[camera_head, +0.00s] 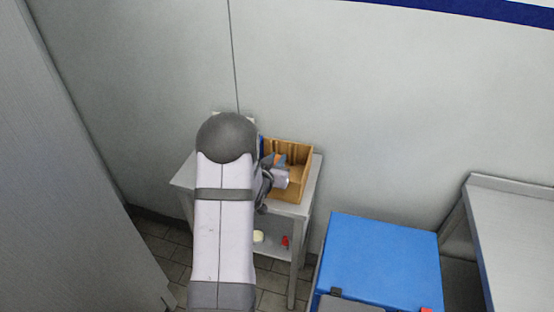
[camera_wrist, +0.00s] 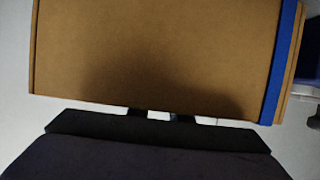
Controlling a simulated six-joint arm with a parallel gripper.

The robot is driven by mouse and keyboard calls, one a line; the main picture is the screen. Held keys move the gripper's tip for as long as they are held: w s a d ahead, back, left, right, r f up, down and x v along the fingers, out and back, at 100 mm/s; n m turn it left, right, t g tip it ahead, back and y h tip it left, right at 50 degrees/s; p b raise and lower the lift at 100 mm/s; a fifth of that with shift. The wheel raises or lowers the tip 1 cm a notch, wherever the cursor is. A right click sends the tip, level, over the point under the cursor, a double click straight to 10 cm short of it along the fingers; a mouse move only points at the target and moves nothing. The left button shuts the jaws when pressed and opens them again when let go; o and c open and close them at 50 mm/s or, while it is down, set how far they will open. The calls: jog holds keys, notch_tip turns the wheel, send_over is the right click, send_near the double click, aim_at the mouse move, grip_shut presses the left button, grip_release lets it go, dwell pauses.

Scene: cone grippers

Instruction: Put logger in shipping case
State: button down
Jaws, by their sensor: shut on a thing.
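In the head view, my gripper (camera_head: 277,163) is at an open wooden-brown box (camera_head: 298,152) on a small metal table, partly behind my own arm. A narrow blue part shows at the box's left side. In the wrist view, a flat brown panel with a blue strip (camera_wrist: 283,60) along its right side fills most of the picture. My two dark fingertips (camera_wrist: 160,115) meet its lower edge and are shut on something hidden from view. I cannot make out the logger, nor tell which container is the shipping case.
A large blue box (camera_head: 378,262) with its lid down stands right of the small table (camera_head: 314,178). A metal bench (camera_head: 515,225) is at the far right. A pale item (camera_head: 258,237) and a red item (camera_head: 285,241) are on the table's lower shelf. A wall stands close behind.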

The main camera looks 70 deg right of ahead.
jog(key=shift+f, duration=0.1)
jog(key=c, duration=1.6)
grip_release()
jog(key=shift+a, duration=0.1)
jog(key=b+v, duration=0.2)
jog(key=v, duration=1)
jog(key=shift+b, duration=0.4)
